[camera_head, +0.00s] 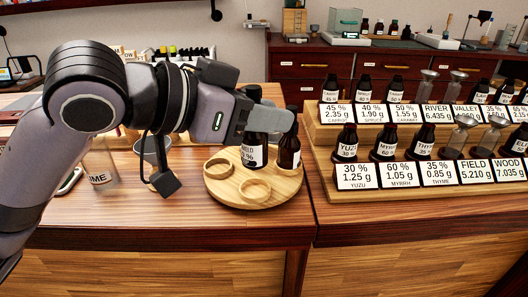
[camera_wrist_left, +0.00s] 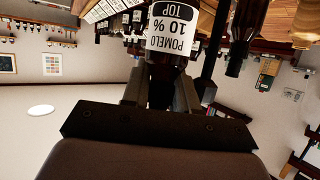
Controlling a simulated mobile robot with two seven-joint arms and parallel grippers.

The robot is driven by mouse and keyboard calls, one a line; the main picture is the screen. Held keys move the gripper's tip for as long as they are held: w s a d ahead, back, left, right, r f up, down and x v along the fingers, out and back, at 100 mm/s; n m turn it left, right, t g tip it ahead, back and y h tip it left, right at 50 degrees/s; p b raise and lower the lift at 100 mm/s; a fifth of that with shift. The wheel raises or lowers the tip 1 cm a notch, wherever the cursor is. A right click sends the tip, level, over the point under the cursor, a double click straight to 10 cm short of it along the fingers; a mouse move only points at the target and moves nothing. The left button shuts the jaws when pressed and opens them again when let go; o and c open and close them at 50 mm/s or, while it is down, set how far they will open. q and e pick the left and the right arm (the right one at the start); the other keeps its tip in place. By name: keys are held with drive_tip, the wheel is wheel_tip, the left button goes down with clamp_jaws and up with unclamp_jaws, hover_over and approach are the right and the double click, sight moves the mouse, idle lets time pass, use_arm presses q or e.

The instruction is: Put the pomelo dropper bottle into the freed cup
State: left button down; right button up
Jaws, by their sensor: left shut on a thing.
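My left gripper (camera_head: 268,120) is shut on the pomelo dropper bottle (camera_head: 253,155), a dark bottle with a white label. In the left wrist view the bottle (camera_wrist_left: 172,30) shows its label, "POMELO 10% TOP", between the fingers (camera_wrist_left: 160,92). It is upright over the back part of the round wooden tray (camera_head: 233,194); I cannot tell whether its base touches anything. Two empty ring-shaped cups show on the tray, one at its left (camera_head: 218,169) and one at its front (camera_head: 255,190). Another dark bottle (camera_head: 289,153) stands at the tray's right. My right gripper is not in view.
A stepped wooden rack (camera_head: 322,150) with labelled cards, dark bottles and glass funnels fills the right. A clear glass jar (camera_head: 99,168) and a grey funnel (camera_head: 152,150) stand left of the tray. The counter in front of the tray is clear.

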sight(264, 149)
use_arm(q)
drive_tip(key=shift+f, duration=0.6)
wheel_tip(264, 149, down, 4)
drive_tip(key=shift+f+b, duration=0.1)
drive_tip(key=shift+b, duration=0.35)
drive_tip(key=c, duration=0.9)
unclamp_jaws()
drive_tip(key=shift+o, duration=0.2)
